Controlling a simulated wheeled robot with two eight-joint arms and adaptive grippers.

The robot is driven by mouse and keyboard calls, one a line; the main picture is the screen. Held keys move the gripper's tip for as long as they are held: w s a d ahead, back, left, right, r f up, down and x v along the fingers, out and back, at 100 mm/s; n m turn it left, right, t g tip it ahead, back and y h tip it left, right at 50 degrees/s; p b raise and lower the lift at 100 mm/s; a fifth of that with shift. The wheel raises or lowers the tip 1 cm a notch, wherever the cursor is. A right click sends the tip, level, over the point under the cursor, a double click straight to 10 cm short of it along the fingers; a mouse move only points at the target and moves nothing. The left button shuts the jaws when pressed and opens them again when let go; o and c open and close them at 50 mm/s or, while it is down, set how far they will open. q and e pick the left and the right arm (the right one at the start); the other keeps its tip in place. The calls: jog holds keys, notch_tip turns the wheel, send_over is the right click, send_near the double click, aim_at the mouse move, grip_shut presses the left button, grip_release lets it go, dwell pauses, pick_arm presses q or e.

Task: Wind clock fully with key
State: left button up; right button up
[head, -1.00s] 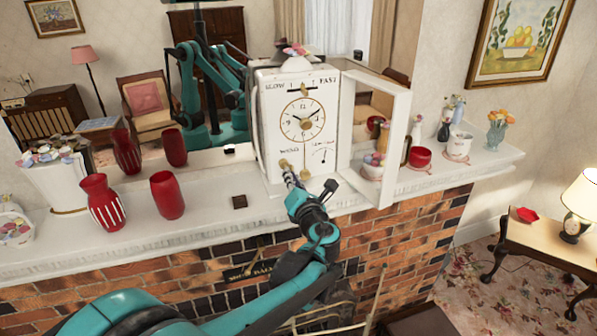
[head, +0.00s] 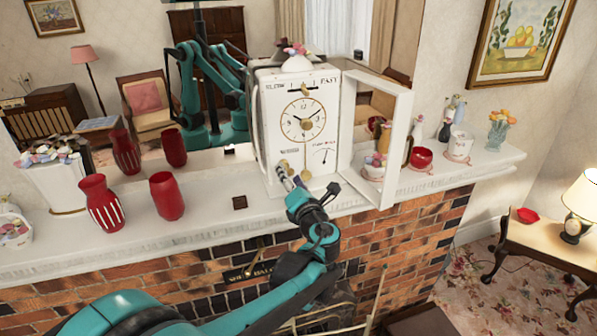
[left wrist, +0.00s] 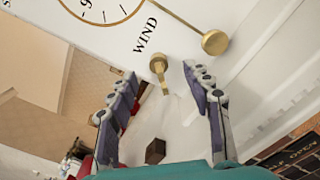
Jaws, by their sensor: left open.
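The white clock (head: 264,145) stands on the mantel with its glazed door (head: 402,140) swung open to the right. A brass key (left wrist: 158,66) sticks out of the clock front beside the word WIND; it shows small in the head view (head: 284,165). My left gripper (left wrist: 160,82) is open in front of the clock. Its two fingers point at the front on either side of the key, with a gap to each side of it and nothing gripped. A brass pendulum disc (left wrist: 215,42) hangs close to the key. My right gripper is not in view.
Several red vases (head: 167,196) stand left of the clock. A small dark block (head: 239,202) lies on the mantel (head: 215,220). Cups, including a red one (head: 421,158), and bottles stand right of the open door. A mirror behind reflects the room and my body.

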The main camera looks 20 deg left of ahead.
pick_arm(q)
jog(key=shift+s+d, duration=0.1)
jog(key=v, duration=0.7)
dwell(0.9)
jog(key=shift+p, duration=0.4)
jog(key=c, duration=0.5)
jog(key=shift+r+p+v, duration=0.2)
jog(key=shift+p+v, duration=0.75)
jog(key=shift+p, duration=0.15)
jog(key=shift+c, duration=0.5)
jog(key=shift+n, duration=0.3)
jog(key=x, duration=0.8)
jog(key=shift+f, duration=0.25)
